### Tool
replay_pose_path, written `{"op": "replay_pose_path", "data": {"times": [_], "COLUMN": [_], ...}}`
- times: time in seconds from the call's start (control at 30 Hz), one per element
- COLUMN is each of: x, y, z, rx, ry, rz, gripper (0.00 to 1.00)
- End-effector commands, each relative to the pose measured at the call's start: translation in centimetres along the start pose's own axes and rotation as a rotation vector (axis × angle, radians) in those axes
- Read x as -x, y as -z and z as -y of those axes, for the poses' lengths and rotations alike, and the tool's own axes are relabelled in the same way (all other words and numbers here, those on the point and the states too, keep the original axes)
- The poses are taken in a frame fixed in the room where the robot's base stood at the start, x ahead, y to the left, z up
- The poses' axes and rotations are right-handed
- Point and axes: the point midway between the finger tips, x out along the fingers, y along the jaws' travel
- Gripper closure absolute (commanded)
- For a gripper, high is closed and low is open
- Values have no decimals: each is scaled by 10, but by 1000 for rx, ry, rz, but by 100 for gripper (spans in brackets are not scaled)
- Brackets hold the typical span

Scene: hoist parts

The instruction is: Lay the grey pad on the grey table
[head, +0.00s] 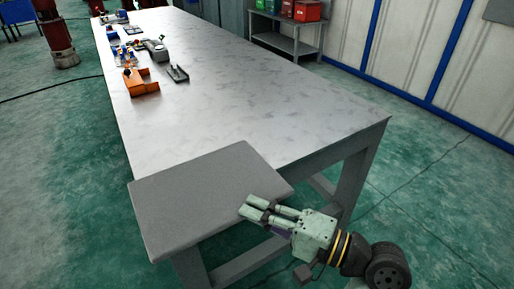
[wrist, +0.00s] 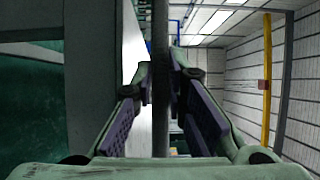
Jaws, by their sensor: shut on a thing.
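The grey pad (head: 205,195) is a flat, square slab. In the head view it lies level across the near end of the grey table (head: 240,95), and its near part sticks out past the table's front edge. I cannot tell whether its underside touches the tabletop. My gripper (head: 249,207) is shut on the pad's near right edge. In the wrist view the pad (wrist: 161,70) shows edge-on as a thin dark strip between the two fingers (wrist: 161,88). The pad hides the table's near left corner.
An orange part (head: 141,82), a small dark tray (head: 178,74) and several other hoist parts stand along the table's far left side. The middle and right of the tabletop are clear. A shelf with bins (head: 292,42) stands behind at the right.

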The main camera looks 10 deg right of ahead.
Motion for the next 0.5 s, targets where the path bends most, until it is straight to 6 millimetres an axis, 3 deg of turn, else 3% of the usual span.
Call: {"op": "replay_pose_path", "data": {"times": [0.13, 0.23, 0.5], "x": [0, 1, 4], "y": [4, 19, 91], "z": [1, 1, -5], "rx": [-1, -2, -4], "ry": [2, 2, -1], "rz": [0, 1, 0], "gripper": [100, 100, 100]}}
